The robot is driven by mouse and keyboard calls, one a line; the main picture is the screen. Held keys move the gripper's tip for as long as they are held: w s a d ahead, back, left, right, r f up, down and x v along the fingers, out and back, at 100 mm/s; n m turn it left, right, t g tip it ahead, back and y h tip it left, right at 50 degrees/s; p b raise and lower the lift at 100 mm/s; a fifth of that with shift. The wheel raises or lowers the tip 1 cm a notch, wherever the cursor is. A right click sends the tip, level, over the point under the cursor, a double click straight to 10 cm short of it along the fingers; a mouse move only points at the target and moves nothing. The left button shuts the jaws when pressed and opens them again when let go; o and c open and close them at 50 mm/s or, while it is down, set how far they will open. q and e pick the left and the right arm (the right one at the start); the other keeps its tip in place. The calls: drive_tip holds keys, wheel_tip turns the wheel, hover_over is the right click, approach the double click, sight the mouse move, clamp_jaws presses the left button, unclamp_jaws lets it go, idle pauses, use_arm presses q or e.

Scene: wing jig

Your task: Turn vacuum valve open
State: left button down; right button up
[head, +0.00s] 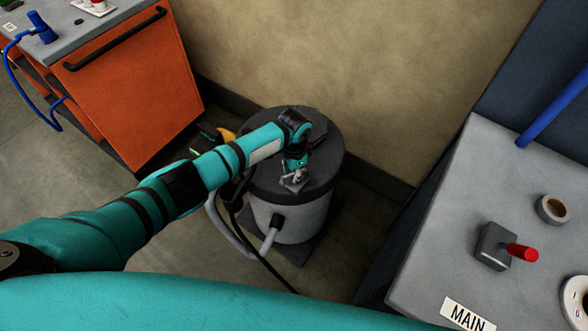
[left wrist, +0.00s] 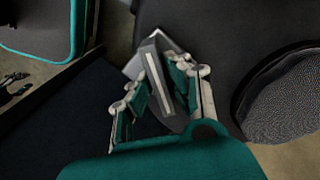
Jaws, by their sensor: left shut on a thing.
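My left gripper (head: 294,174) is at the top of a grey drum-shaped vacuum (head: 300,218) with a dark lid (head: 262,178). In the left wrist view its fingers (left wrist: 160,95) are shut on a grey block (left wrist: 151,68) with a pale strip, at the lid (left wrist: 215,25). In the head view the block is mostly hidden by the gripper. A valve-like grey box (head: 494,247) with a red handle (head: 522,252) sits on the right-hand bench, beside a MAIN label (head: 467,315). The handle points right. No gripper is near it. My right gripper is out of view.
A grey hose (head: 268,242) and black cable run from the vacuum. An orange cabinet (head: 135,85) stands upper left. The grey bench (head: 440,215) at right holds a tape roll (head: 553,209). A beige wall (head: 330,60) is close behind the vacuum.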

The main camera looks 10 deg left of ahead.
use_arm(q)
drive_tip(key=n+p, duration=0.1)
drive_tip(key=n, duration=0.2)
drive_tip(key=shift+r+p, duration=0.15)
drive_tip(key=shift+p, duration=0.15)
drive_tip(key=shift+n+p, duration=0.45)
drive_tip(key=shift+n, duration=0.95)
drive_tip(key=shift+w+n, duration=0.1)
drive_tip(key=shift+n, duration=0.2)
drive_tip(key=c, duration=1.3)
unclamp_jaws()
wheel_tip(320, 180, up, 12)
drive_tip(key=shift+f, duration=0.1)
